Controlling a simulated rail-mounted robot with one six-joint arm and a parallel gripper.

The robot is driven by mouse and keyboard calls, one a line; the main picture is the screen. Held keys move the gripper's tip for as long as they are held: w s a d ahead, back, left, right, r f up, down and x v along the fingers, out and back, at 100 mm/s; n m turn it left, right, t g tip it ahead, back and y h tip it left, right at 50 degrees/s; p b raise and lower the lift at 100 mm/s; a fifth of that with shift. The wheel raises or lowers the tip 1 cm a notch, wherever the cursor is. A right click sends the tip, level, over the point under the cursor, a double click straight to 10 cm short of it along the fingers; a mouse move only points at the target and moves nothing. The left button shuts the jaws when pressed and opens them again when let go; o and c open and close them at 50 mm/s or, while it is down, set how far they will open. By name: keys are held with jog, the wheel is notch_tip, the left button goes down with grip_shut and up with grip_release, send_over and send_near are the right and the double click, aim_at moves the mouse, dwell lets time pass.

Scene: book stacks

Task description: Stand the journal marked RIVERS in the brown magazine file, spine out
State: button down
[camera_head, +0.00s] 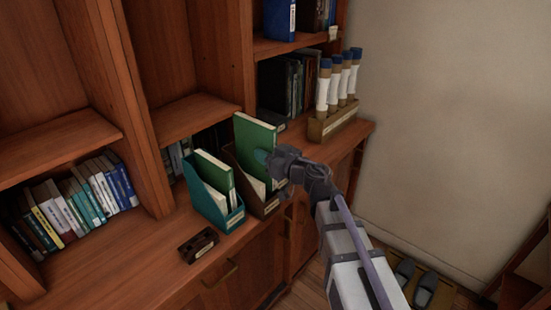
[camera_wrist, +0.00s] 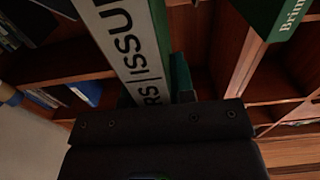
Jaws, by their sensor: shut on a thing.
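My gripper (camera_head: 270,158) is shut on a green journal (camera_head: 253,134) at the brown magazine file (camera_head: 269,207). The journal is near upright, and its top stands well above the file. Its lower part overlaps the file's opening; I cannot tell whether it rests on the bottom. In the wrist view the journal's pale spine (camera_wrist: 128,35) faces my gripper and reads "RS | ISSU", the rest being cut off. White papers (camera_head: 252,188) show inside the brown file.
A teal magazine file (camera_head: 205,199) holding another green journal (camera_head: 214,172) stands close on the left. A small dark box (camera_head: 198,245) lies in front on the counter. White rolls with blue caps (camera_head: 339,82) stand in a wooden holder (camera_head: 335,121) at right. Shelf boards surround the files.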

aim_at(251, 180)
jog(key=f+b, duration=0.1)
jog(key=w+a+f+b, duration=0.1)
jog(key=f+b, duration=0.1)
jog(key=shift+w+a+f, duration=0.1)
jog(key=shift+w+a, duration=0.05)
jog(key=shift+a, duration=0.05)
jog(key=shift+f+b, duration=0.75)
jog(key=shift+b, duration=0.1)
jog(key=c, duration=0.9)
grip_release()
jog(key=shift+c, duration=0.8)
